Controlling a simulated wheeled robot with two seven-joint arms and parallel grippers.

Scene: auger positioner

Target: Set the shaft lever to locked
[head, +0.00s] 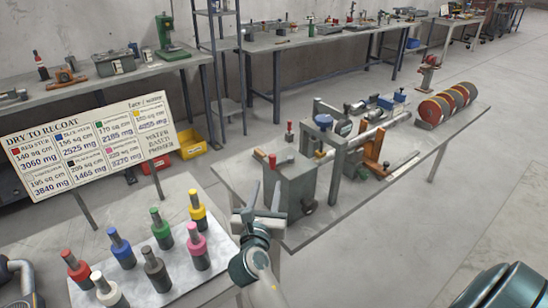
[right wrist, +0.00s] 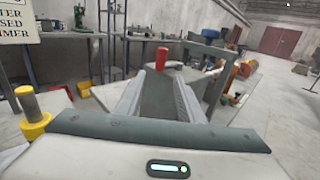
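The machine on the middle table has a grey box (head: 291,186) at its near end. A red-knobbed lever (head: 272,161) stands upright on or beside this box, and a second red-knobbed lever (head: 289,128) rises behind it. I cannot tell which is the shaft lever. My right gripper (head: 266,185) is open and empty, just in front of the box's near-left side. In the right wrist view a red knob (right wrist: 162,57) shows ahead between the spread fingers, apart from them. The lever's lower part is hard to make out there. My left gripper is not in view.
A grey upright frame (head: 338,165), orange bracket (head: 373,157) and striped discs (head: 447,106) lie farther along the table.

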